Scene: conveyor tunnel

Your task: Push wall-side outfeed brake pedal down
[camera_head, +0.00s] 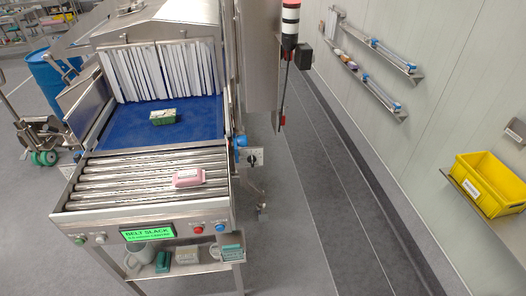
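The conveyor's roller outfeed (130,178) stands in the left half, its blue belt (190,125) running back to a strip curtain (150,72). On its wall-facing right side, a small metal linkage (262,207) sits low near the floor; it may be the brake pedal, but it is too small to tell whether it is up or down. A blue knob (241,141) and a black rotary switch (252,160) are above it. The display (149,233) on the front reads "BELT SLACK". Neither of my grippers is in view.
A pink pack (188,177) lies on the rollers and a green pack (163,117) on the belt. A grey aisle floor (325,190) is clear between conveyor and wall. Wall shelves (352,68) and a yellow bin (488,185) are at right. A pallet jack (45,157) stands left.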

